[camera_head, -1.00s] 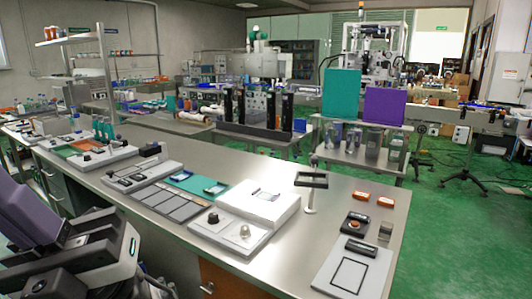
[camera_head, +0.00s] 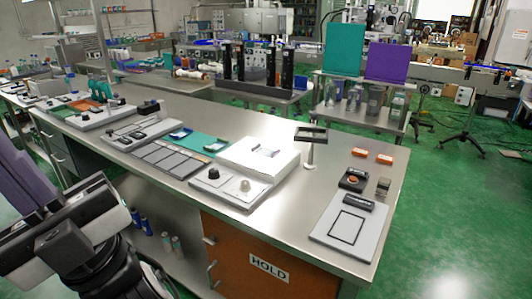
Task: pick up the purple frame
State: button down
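No small frame that is clearly purple can be made out on the bench. The one plainly purple thing beyond my arm is an upright flat panel (camera_head: 388,62) at the back right, beside a teal panel (camera_head: 343,51). My arm's end, with my gripper (camera_head: 72,243), is at the lower left, in front of the bench and apart from these things. Its fingers cannot be made out.
The long steel bench (camera_head: 120,105) crosses the view. It carries a white block (camera_head: 255,170), a dark frame on a stand (camera_head: 311,134), orange pieces (camera_head: 384,158) and a grey plate (camera_head: 330,222). An orange cabinet front (camera_head: 235,250) reads HOLD. Green floor is open at right.

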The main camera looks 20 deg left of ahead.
aim_at(258, 149)
jog(key=i+l+u, duration=0.15)
jog(key=i+u, duration=0.2)
jog(key=i+l+u, duration=0.4)
jog(key=i, duration=0.15)
